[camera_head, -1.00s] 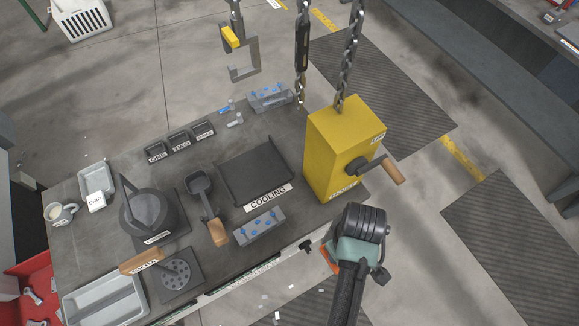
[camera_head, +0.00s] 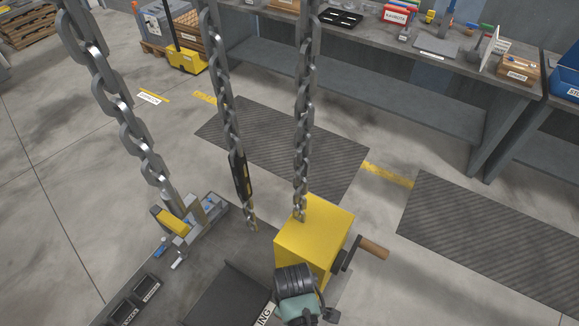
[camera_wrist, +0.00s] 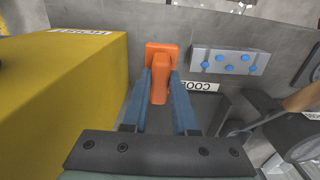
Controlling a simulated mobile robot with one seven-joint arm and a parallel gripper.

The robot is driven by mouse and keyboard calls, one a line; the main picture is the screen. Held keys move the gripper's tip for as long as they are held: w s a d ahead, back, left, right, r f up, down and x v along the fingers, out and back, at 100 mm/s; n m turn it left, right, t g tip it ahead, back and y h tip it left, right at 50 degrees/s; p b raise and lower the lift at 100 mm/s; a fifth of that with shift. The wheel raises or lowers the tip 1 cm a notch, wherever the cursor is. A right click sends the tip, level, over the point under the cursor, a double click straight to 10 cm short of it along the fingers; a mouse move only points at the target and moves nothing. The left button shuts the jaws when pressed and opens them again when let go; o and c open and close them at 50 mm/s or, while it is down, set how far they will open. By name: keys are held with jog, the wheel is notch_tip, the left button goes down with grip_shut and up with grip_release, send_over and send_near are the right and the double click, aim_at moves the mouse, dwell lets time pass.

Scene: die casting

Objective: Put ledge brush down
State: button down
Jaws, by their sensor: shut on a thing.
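My gripper (camera_wrist: 160,84) is shut on an orange piece, which I take to be the ledge brush (camera_wrist: 161,70), in the wrist view. An orange block shows beyond the fingertips, with an orange handle between them. The grey bench (camera_wrist: 115,22) lies behind it; I cannot tell whether the brush touches it. In the head view, only my wrist shows low in the picture, in front of the yellow hoist box (camera_head: 312,240); the fingers and brush are hidden.
The yellow box (camera_wrist: 70,100) stands close left of my gripper in the wrist view; a grey block with blue pegs (camera_wrist: 228,62) is on the right. Chains (camera_head: 303,120) hang above the bench. A crank handle (camera_head: 372,249) sticks out right. A workbench (camera_head: 430,110) stands at the back.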

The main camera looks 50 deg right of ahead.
jog(key=shift+f, duration=2.6)
jog(key=shift+f, duration=0.1)
jog(key=c, duration=0.7)
grip_release()
notch_tip(320, 180, up, 12)
jog(key=shift+r, duration=0.1)
